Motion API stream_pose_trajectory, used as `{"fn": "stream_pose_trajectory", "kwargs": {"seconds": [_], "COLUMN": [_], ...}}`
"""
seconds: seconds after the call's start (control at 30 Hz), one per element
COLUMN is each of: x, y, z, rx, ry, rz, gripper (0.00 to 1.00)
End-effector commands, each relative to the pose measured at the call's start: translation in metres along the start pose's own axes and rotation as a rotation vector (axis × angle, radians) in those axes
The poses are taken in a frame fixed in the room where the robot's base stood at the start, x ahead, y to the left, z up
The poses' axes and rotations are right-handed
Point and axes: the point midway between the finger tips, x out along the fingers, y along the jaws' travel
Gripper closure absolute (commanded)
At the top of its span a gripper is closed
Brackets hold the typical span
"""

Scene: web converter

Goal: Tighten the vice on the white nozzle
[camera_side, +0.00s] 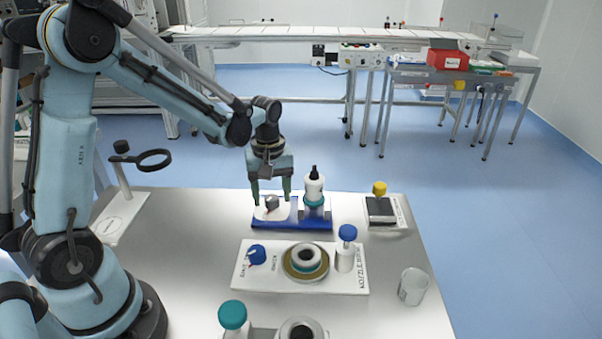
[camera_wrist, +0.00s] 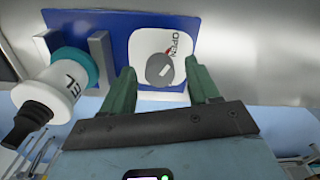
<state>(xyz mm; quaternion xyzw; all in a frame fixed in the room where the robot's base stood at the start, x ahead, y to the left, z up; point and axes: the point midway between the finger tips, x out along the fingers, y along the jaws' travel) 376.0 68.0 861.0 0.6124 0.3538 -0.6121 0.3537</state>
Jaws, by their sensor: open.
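The white nozzle (camera_side: 314,189) has a black tip and a teal ring. It stands upright at the right end of the blue vice base (camera_side: 291,226); in the wrist view the nozzle (camera_wrist: 50,88) sits by the grey jaw blocks (camera_wrist: 100,58). Whether the jaws touch it I cannot tell. The vice's round grey knob (camera_wrist: 160,70) sits on a white plate (camera_wrist: 148,42) marked OPEN, with a red mark near that word. My gripper (camera_side: 271,194) is open over the knob, its green fingers to either side. In the wrist view a gap shows between knob and fingers.
In front of the vice lies a white board (camera_side: 262,278) with a blue knob (camera_side: 256,255), a round ring fixture (camera_side: 304,260) and a blue-capped bottle (camera_side: 346,250). A yellow-knobbed black device (camera_side: 381,207) stands right. A clear cup (camera_side: 412,286) stands near the right edge.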

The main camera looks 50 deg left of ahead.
Motion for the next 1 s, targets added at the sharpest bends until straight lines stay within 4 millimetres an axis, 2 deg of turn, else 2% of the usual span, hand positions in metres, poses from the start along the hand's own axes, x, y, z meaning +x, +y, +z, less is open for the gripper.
{"fn": "stream_pose_trajectory", "kwargs": {"seconds": [0.07, 0.4, 0.43, 0.77, 1.0], "x": [-0.0001, -0.0004, -0.0004, -0.0004, -0.0003], "y": [0.0000, -0.0001, -0.0002, -0.0004, -0.0004], "z": [0.0000, 0.0000, 0.0000, -0.0001, -0.0002], "rx": [0.000, 0.000, 0.000, 0.053, 0.209], "ry": [0.000, 0.000, 0.000, -0.001, -0.001], "rz": [0.000, -0.001, -0.001, -0.002, -0.002], "gripper": [0.41, 0.93, 0.96, 0.96, 0.96]}}
